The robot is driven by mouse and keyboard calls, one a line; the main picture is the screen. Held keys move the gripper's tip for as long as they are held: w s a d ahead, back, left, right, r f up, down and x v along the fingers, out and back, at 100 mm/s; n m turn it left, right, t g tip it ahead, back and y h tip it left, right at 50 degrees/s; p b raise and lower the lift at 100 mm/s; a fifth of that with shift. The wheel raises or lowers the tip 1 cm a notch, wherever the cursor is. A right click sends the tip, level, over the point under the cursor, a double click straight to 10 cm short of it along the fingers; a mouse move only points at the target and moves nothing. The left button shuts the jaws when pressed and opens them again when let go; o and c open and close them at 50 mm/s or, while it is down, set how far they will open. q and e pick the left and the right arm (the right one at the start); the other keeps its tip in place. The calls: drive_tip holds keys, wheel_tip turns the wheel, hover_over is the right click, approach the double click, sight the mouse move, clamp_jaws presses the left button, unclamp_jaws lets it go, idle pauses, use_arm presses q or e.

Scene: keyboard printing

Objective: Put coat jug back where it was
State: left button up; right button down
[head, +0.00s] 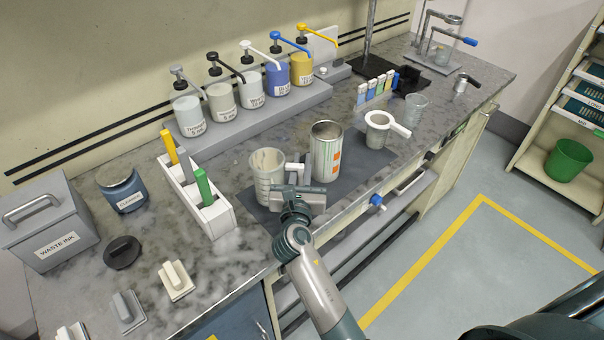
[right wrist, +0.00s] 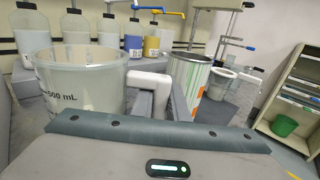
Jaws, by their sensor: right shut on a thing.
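A translucent jug (head: 266,176) with graduation marks is at the left end of the dark mat (head: 352,178). It looks upright; I cannot tell whether its base touches the mat. In the right wrist view the jug (right wrist: 78,84) fills the left side and reads "500 mL". I see no name "coat" on it. My right gripper (head: 296,184) is shut on the jug's white handle (right wrist: 150,78), which points right, with the fingers on either side of it. My left gripper is not in view.
A metal can (head: 326,152) stands close right of the jug, with a white strainer cup (head: 378,132) beyond. A white rack (head: 195,196) with colored handles is at left. Several pump bottles (head: 250,90) stand on a grey riser behind. The bench front edge is near.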

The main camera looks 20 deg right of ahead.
drive_tip(key=shift+f, duration=1.95)
drive_tip(key=c, duration=1.7)
unclamp_jaws()
drive_tip(key=shift+f, duration=0.15)
drive_tip(key=shift+c, duration=0.2)
